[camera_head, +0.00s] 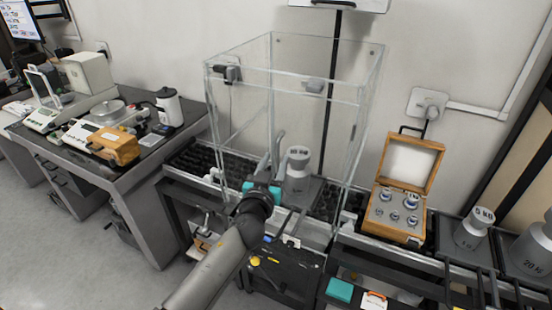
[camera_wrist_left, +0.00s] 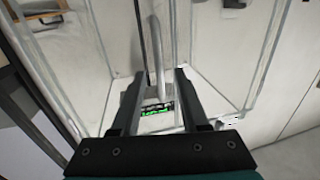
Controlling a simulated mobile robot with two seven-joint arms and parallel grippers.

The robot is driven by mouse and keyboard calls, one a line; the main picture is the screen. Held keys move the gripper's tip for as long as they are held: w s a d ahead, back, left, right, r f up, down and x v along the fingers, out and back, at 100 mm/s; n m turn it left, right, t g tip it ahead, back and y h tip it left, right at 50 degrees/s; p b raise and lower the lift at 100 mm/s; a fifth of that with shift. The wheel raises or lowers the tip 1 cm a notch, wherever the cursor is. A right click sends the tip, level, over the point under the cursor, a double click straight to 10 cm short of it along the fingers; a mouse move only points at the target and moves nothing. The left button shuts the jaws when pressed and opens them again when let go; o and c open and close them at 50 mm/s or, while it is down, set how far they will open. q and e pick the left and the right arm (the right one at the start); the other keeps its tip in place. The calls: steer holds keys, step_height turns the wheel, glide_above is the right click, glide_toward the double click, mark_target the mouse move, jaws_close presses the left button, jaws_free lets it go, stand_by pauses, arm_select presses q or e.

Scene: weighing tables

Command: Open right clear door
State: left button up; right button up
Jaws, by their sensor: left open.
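The clear enclosure (camera_head: 235,120) stands on the middle table, its transparent walls closed around a metal weight (camera_head: 297,168). A grey upright handle (camera_head: 279,148) sits on its front face; it also shows in the left wrist view (camera_wrist_left: 155,65). My left gripper (camera_head: 271,173) is at the front of the enclosure, close to this handle. In the left wrist view my left gripper (camera_wrist_left: 158,85) is open, with one finger on each side of the handle. I cannot tell whether either finger touches it. My right gripper is not in view.
A wooden box of small weights (camera_head: 400,210) stands open to the right of the enclosure. Larger weights (camera_head: 473,228) stand farther right. A side table (camera_head: 90,165) on the left holds balances and a white kettle-like vessel (camera_head: 169,107). Floor is free at lower left.

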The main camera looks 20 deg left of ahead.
arm_select(q)
steer(key=shift+w+a, duration=0.1)
steer(key=shift+w, duration=0.6)
jaws_close()
stand_by(1.1)
